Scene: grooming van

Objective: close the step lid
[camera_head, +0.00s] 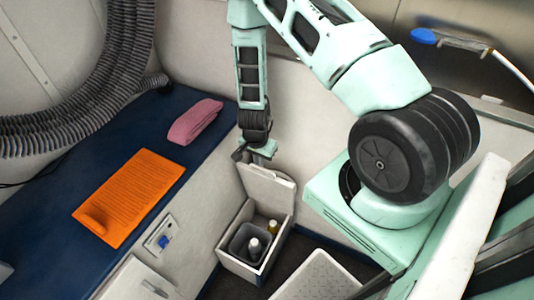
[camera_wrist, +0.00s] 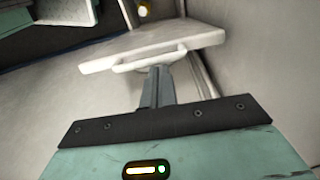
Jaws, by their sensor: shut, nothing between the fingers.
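The step is a cream box (camera_head: 238,266) on the floor, with its lid (camera_head: 266,184) raised at the back. The inside of the box shows, holding a grey bin (camera_head: 240,241) and bottles. My gripper (camera_head: 259,155) is above the lid's upper edge, pointing down. In the wrist view the lid (camera_wrist: 205,38) is seen nearly edge-on with a pale loop handle (camera_wrist: 150,60). The shut, empty fingers (camera_wrist: 160,72) overlap the handle in that view. I cannot tell whether they touch it.
A blue bench top (camera_head: 140,140) on the left bears an orange board (camera_head: 130,195) and a folded pink towel (camera_head: 195,122). A grey ribbed hose (camera_head: 110,90) hangs at upper left. A pale perforated panel (camera_head: 318,278) is right of the box. The wall is close behind the lid.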

